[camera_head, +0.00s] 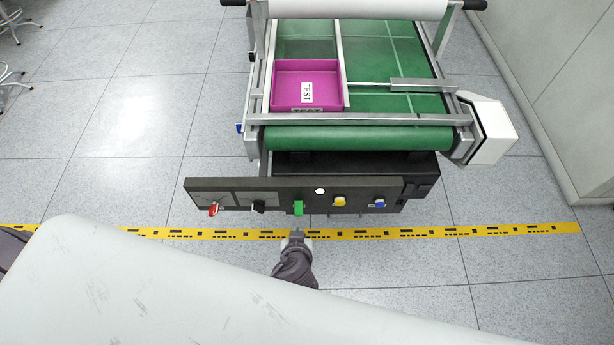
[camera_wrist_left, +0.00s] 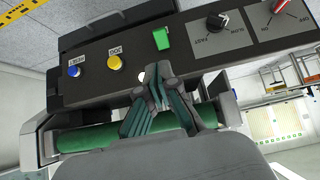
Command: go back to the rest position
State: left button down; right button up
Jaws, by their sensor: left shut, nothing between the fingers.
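My left gripper (camera_head: 297,236) is in front of the black control panel (camera_head: 240,186), just below the green switch (camera_head: 298,208) in the head view. In the left wrist view its fingers (camera_wrist_left: 154,88) are closed together with nothing between them, in front of the panel's edge. The green switch (camera_wrist_left: 161,39) is beyond the fingertips there, and a gap to them is visible. My right gripper is in neither view.
The panel also carries a red switch (camera_head: 213,209), a black knob (camera_head: 258,206), a yellow button (camera_head: 339,201) and a blue button (camera_head: 380,203). Behind it is a green conveyor (camera_head: 400,60) with a magenta tray (camera_head: 307,72). Yellow tape (camera_head: 450,232) crosses the open floor.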

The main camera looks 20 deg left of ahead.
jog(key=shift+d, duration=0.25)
pick_arm(q)
jog(key=s+a+f+m+g+h, duration=0.15)
jog(key=s+f, duration=0.25)
jog(key=f, duration=0.4)
jog(key=s+a+f+m+g, duration=0.25)
jog(key=s+f, duration=0.25)
jog(key=f, duration=0.4)
jog(key=s+a+f+g, duration=0.1)
jog(key=s+a+f, duration=0.3)
jog(key=s, duration=0.6)
jog(key=s+a+f+m+g, duration=0.1)
jog(key=s+a+f, duration=0.3)
jog(key=s+f, duration=0.4)
jog(key=shift+s+f+m+g+h, duration=0.25)
jog(key=shift+s+g+h, duration=0.2)
jog(key=shift+s+g, duration=0.45)
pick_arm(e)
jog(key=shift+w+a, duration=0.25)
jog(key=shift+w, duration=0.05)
